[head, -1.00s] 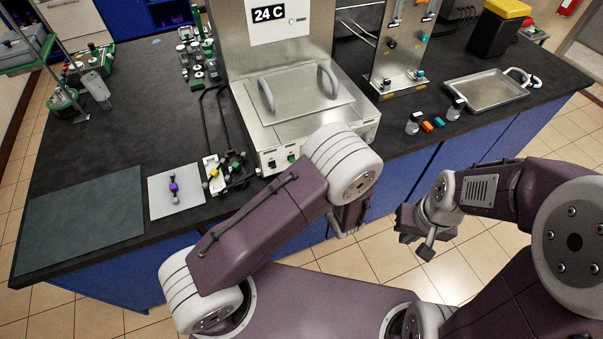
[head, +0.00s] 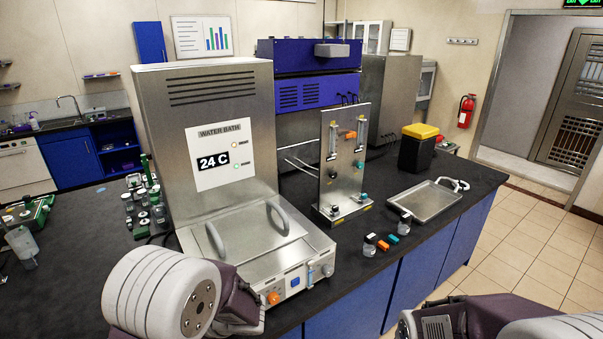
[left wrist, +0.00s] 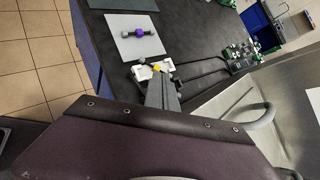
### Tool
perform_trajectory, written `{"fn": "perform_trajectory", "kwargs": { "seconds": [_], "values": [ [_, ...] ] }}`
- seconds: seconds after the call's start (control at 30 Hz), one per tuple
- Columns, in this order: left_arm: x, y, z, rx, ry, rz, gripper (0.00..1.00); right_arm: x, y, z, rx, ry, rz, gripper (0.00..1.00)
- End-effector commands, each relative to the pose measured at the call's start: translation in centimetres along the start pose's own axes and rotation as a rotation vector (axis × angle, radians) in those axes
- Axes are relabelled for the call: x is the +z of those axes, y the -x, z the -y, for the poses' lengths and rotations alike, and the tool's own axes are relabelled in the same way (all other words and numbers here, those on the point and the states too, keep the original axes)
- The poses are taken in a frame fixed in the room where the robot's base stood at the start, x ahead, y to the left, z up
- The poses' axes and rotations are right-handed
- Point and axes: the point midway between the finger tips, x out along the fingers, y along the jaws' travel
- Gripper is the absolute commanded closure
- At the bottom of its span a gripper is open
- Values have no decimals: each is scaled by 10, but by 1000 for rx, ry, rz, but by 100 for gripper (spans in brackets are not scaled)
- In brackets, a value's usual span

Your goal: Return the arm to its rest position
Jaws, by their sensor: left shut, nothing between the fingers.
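My left arm comes in at the lower left of the head view, its white joint and dark wrist in front of the bench near the water bath (head: 200,110). In the left wrist view my left gripper (left wrist: 162,92) shows as dark fingers, shut with nothing between them. Behind it, a small white holder with a yellow part (left wrist: 153,70) lies on the bench, and a purple-banded piece (left wrist: 140,33) lies on a pale mat (left wrist: 122,50). My right arm shows only at the bottom right edge of the head view; its gripper is out of frame.
The water bath has a lid with two grey handles and reads 24 C. A metal panel with tubes (head: 345,160), small bottles with coloured caps (head: 370,243), a metal tray (head: 425,203) and a yellow-topped black bin (head: 418,150) stand to its right. Floor is clear at right.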

Motion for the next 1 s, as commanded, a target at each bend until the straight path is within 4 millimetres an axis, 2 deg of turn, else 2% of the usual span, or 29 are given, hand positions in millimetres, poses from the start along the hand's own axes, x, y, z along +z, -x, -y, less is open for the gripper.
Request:
{"fn": "perform_trajectory", "kwargs": {
  "seconds": [0.03, 0.1, 0.2, 0.33, 0.47, 0.57, 1.0],
  "values": [
    [13, -8, -41, 155, 210, -53, 100, 1, -12, 0, 0, 0, 0, 100],
    [10, 2, -89, 361, 503, -151, 100, 2, -16, 0, 0, 0, 0, 100],
    [-18, 30, -124, 588, 879, -291, 100, 2, -19, 0, 0, 0, 0, 100],
    [-56, 65, -130, 781, 1199, -415, 100, 2, -17, 0, 0, 0, 0, 100],
    [-77, 78, -124, 874, 1367, -459, 100, 2, -17, 0, 0, 0, 0, 100],
    [-80, 79, -115, 875, 1415, -482, 100, 2, -17, 0, 0, 0, 0, 100],
    [-80, 79, -115, 874, 1415, -481, 100, 2, -17, 0, 0, 0, 0, 100]
  ]
}}
